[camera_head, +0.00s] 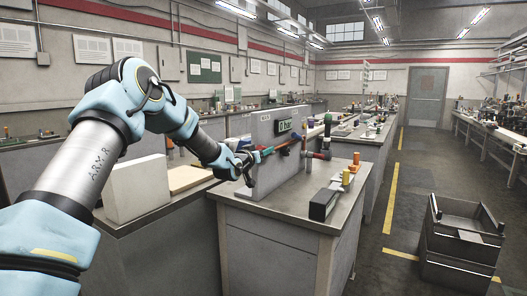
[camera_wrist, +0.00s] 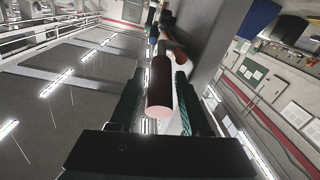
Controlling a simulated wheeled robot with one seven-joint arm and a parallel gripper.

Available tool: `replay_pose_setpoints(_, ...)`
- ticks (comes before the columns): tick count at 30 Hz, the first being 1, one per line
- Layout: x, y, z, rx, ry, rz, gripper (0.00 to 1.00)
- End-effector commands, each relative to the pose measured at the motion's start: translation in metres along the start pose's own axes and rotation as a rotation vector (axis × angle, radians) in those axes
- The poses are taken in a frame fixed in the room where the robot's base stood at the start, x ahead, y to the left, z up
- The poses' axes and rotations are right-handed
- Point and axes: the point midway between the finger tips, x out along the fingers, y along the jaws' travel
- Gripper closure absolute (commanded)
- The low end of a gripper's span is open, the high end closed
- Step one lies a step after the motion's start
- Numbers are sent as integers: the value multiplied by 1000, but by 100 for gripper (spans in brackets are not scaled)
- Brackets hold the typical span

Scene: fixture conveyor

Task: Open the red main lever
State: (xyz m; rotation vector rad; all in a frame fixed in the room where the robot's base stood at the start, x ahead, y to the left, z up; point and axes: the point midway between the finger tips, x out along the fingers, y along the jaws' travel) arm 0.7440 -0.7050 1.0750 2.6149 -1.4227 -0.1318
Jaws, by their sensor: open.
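The red main lever (camera_head: 284,147) shows in the head view as a thin red bar in front of the grey panel (camera_head: 265,170), partly hidden by my gripper (camera_head: 255,160). In the wrist view, the lever's dark red round handle (camera_wrist: 160,82) points at the camera, with a pale pink end face. It lies between the two fingers of my gripper (camera_wrist: 158,98). The fingers are open, one on each side of the handle. I cannot tell whether either finger touches it.
A small green display (camera_head: 285,126) reading "0 bar" is on the panel. A dark box with orange and yellow pieces (camera_head: 325,203) is on the bench front right. A white block (camera_head: 137,188) stands left, below my arm. Grey crates (camera_head: 460,240) are on the floor.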

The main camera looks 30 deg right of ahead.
Motion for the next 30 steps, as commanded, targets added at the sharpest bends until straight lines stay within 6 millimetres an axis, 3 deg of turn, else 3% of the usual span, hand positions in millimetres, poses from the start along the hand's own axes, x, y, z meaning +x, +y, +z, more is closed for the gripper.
replay_pose_setpoints(2, 0, 0, 0, 0, 0, 0, 53)
replay_pose_setpoints(15, 0, 0, 0, 0, 0, 0, 100)
replay_pose_setpoints(30, 0, 0, 0, 0, 0, 0, 100)
